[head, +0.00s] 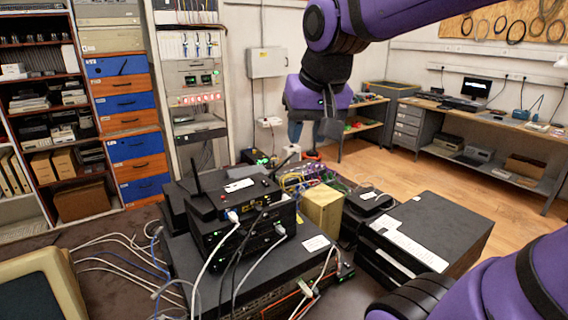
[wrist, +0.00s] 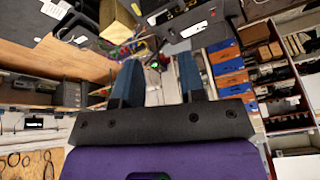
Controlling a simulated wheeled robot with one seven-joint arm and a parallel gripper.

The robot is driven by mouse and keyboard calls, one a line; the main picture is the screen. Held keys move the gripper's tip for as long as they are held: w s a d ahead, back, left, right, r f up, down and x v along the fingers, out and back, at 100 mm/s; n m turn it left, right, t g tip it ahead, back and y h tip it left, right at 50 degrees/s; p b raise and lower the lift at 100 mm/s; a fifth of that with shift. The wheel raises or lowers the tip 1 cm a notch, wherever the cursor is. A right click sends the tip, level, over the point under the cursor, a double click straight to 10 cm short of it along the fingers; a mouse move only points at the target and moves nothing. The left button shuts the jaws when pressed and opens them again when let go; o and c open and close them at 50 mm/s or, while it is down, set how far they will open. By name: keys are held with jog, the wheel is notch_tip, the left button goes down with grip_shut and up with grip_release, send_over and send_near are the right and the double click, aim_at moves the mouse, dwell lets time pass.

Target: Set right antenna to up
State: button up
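The black router (head: 238,198) sits on top of a stack of dark network boxes in the head view. Its left antenna (head: 196,174) stands nearly upright, leaning slightly left. Its right antenna (head: 282,166) tilts up and to the right from the router's back right corner. My gripper (head: 314,132) hangs above and to the right of the router, beyond it, apart from the antennas. In the wrist view its two blue fingers (wrist: 158,82) are spread with nothing held between them. The router (wrist: 178,14) shows at the top of that view, partly cut off; I cannot clearly make out the right antenna there.
Cables plug into the router's front and hang over the stack (head: 262,262). A wooden block (head: 322,208) and a large black box (head: 430,232) stand to the right. A tan-framed object (head: 40,285) is at the front left. Open floor lies behind, near the workbench (head: 500,122).

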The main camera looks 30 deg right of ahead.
jog(key=w+d+m, duration=0.3)
jog(key=w+m, duration=0.1)
jog(key=w, duration=0.5)
jog(key=m+g, duration=0.2)
jog(key=m, duration=0.7)
send_near(289, 158)
jog(key=d, duration=0.1)
jog(key=shift+y, duration=0.4)
jog(key=x, duration=1)
jog(key=shift+w+f, duration=0.1)
jog(key=shift+w, duration=0.15)
grip_shut()
